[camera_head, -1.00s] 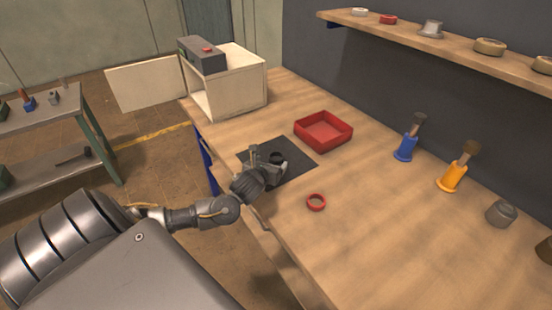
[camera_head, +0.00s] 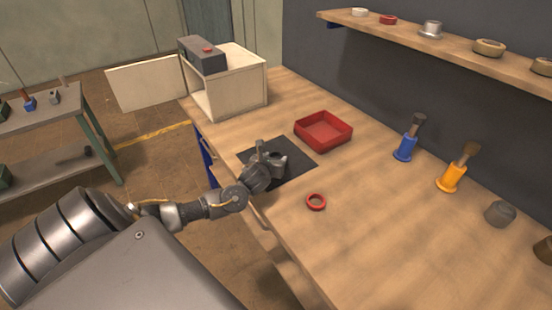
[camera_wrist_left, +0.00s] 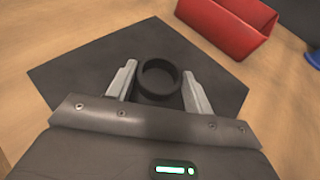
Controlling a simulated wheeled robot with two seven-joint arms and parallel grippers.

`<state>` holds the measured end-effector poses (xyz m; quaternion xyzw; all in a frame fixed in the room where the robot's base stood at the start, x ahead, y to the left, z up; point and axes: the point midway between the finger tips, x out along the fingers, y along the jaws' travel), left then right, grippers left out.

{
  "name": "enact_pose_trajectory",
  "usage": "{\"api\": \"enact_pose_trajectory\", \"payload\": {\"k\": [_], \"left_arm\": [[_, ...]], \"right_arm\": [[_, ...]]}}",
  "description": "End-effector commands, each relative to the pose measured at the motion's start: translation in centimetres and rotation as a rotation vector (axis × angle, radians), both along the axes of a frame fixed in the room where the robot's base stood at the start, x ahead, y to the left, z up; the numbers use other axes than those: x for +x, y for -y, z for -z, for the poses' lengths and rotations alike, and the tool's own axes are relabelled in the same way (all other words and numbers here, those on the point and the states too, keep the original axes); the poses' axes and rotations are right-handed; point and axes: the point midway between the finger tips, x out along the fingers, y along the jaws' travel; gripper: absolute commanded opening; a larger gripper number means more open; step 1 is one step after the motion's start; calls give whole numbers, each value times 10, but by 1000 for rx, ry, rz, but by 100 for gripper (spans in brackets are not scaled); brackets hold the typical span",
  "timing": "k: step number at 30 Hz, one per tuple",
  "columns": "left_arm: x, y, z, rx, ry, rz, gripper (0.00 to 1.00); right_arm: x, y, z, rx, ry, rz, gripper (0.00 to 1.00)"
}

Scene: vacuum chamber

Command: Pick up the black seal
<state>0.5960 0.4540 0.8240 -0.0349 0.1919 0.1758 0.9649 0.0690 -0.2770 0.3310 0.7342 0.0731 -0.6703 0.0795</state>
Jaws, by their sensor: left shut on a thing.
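The black seal (camera_wrist_left: 160,97) is a thick dark ring. In the left wrist view it sits between the two fingers of my left gripper (camera_wrist_left: 160,71), which is shut on it. The dark square mat (camera_wrist_left: 80,72) lies beneath them; whether the seal touches it I cannot tell. In the head view my left gripper (camera_head: 272,156) is over the mat (camera_head: 300,165) and largely hides the seal. My right gripper is not in view.
A red tray (camera_head: 323,142) stands just beyond the mat, and a red ring (camera_head: 316,208) lies nearer. A pale open box (camera_head: 245,85) stands at the back left. Blue (camera_head: 404,150) and orange (camera_head: 452,180) brush holders stand to the right.

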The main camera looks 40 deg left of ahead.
Motion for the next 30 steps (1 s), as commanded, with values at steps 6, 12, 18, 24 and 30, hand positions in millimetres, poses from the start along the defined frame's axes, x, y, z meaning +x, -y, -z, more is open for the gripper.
{"api": "enact_pose_trajectory", "payload": {"k": [6, 12, 18, 24, 30], "left_arm": [[0, 0, -1, 0, 0, 0, 30], [1, 0, -13, 0, 3, 1, 30], [-11, -5, -45, 5, 1, 2, 30], [-52, -21, -96, 10, 0, 4, 30], [-100, -39, -113, 8, -7, 2, 30]], "right_arm": [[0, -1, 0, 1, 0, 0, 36], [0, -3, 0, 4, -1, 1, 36], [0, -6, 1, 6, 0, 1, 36], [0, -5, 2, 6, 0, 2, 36], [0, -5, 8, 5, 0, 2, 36]]}}
